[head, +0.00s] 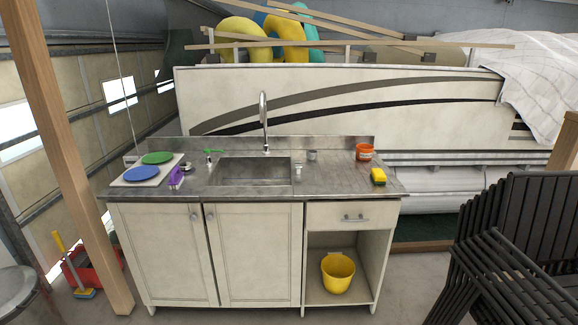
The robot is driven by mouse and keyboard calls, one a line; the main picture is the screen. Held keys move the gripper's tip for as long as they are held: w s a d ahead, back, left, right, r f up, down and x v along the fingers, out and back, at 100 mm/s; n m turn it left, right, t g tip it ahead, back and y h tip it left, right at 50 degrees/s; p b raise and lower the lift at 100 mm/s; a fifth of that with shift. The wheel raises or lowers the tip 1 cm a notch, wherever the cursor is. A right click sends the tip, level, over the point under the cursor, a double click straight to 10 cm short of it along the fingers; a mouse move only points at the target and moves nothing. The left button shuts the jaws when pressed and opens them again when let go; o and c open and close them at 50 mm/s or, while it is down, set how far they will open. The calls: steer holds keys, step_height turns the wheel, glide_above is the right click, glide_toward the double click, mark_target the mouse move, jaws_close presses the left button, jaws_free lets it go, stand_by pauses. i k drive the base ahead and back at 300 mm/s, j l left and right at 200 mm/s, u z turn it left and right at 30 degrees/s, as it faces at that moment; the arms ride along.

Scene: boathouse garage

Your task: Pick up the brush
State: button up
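No single object is plainly the brush at this size. A small purple object (176,178), possibly a scrubbing brush, sits on the counter left of the sink, just right of the white board. A small green-topped object (209,152) stands near the sink's back left corner; I cannot tell what it is. My gripper is not in view.
A wooden post (65,150) stands left; stacked black chairs (515,250) stand right. A yellow bucket (337,273) sits below.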

mark_target(176, 176)
steer(key=i+l+u, duration=0.1)
steer(key=i+u, duration=0.15)
steer(key=i, duration=0.25)
steer(key=i+l+u, duration=0.25)
steer(key=i, duration=0.25)
steer(key=i+l+u, duration=0.2)
steer(key=i, duration=0.3)
steer(key=j, duration=0.5)
steer(key=i+u, duration=0.05)
